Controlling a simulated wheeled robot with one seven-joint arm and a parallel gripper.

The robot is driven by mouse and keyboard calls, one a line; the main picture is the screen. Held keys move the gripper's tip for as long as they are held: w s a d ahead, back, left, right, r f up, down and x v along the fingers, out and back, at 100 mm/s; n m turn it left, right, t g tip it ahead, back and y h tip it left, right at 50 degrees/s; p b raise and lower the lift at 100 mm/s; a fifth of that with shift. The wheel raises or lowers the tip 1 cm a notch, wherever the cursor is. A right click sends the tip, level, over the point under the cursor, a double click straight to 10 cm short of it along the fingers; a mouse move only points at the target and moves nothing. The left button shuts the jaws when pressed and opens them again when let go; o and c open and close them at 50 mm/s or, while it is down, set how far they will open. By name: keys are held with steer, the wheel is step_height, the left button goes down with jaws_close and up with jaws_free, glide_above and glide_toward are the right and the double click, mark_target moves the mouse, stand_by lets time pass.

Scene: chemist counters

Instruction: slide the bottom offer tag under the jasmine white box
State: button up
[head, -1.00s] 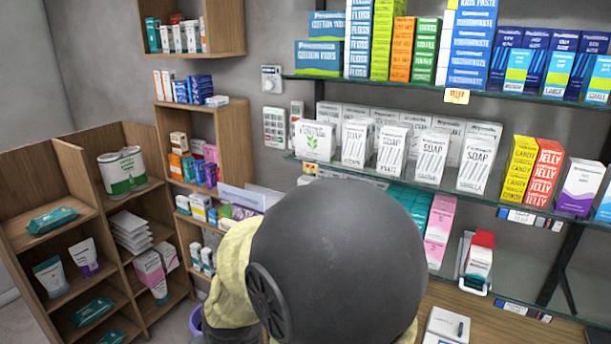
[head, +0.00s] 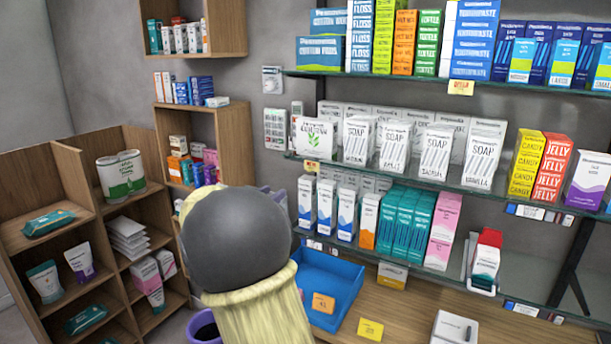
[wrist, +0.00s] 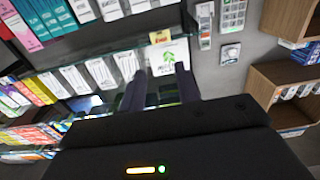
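White soap boxes stand in a row on the middle shelf. The box (head: 355,142) nearest the green-leaf box may be the jasmine one, but I cannot read the small labels. The tag shows in the wrist view (wrist: 160,36), next to the green-leaf box (wrist: 173,54). Another offer tag (head: 461,88) is on the upper shelf edge. My gripper (wrist: 159,72) is open and empty, its fingers apart, facing the shelf near the green-leaf box. My arm hides most of it in the head view.
Glass shelves carry tightly packed boxes. Wooden shelving (head: 225,140) stands left of my arm. Free room is in front of the shelf edges.

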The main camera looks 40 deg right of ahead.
steer(key=p, duration=0.6)
glide_toward(308, 169)
steer(key=x, duration=0.8)
steer(key=shift+d, duration=0.25)
jaws_close()
